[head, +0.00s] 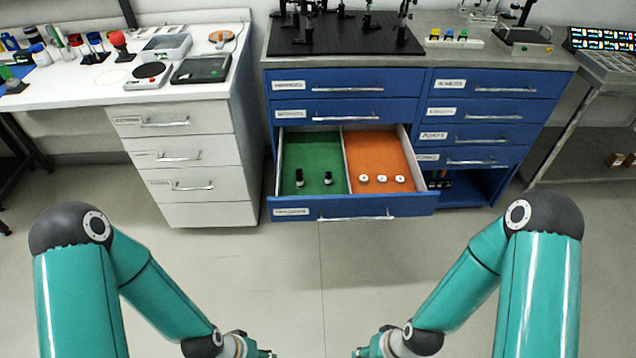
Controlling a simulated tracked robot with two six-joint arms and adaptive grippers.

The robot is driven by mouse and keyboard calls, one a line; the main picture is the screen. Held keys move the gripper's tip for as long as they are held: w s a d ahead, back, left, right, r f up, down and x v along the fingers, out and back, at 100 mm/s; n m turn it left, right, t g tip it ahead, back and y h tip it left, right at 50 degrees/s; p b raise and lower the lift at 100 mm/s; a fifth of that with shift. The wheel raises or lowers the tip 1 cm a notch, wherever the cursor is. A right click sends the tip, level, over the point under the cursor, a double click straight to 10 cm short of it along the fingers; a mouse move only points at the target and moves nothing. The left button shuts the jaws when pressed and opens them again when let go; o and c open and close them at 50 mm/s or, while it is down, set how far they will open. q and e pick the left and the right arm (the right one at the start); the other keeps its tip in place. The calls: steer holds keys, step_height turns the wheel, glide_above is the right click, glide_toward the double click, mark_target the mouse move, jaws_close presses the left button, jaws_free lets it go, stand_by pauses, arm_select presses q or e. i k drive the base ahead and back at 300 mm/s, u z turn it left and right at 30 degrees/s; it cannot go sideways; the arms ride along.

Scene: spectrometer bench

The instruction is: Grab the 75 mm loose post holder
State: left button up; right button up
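A blue drawer (355,207) stands pulled out of the blue cabinet. Its left compartment has a green floor (313,150) and holds two small black cylinders that look like post holders. The left black post holder (299,178) looks taller than the right black post holder (328,179). No size marking is readable on either. My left gripper (268,355) and my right gripper (360,353) are at the bottom edge of the view, partly cut off, well in front of the drawer and apart from it. Their finger opening does not show clearly.
The drawer's orange compartment (378,150) holds three small white round pieces (381,179). A black breadboard (345,38) with mounted posts lies on the cabinet top. A white bench (190,90) with tools stands left, a metal cart (590,85) right. The floor before the drawer is clear.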

mark_target(300, 184)
steer(key=z, duration=0.05)
steer(key=i, duration=1)
steer(key=u, duration=0.05)
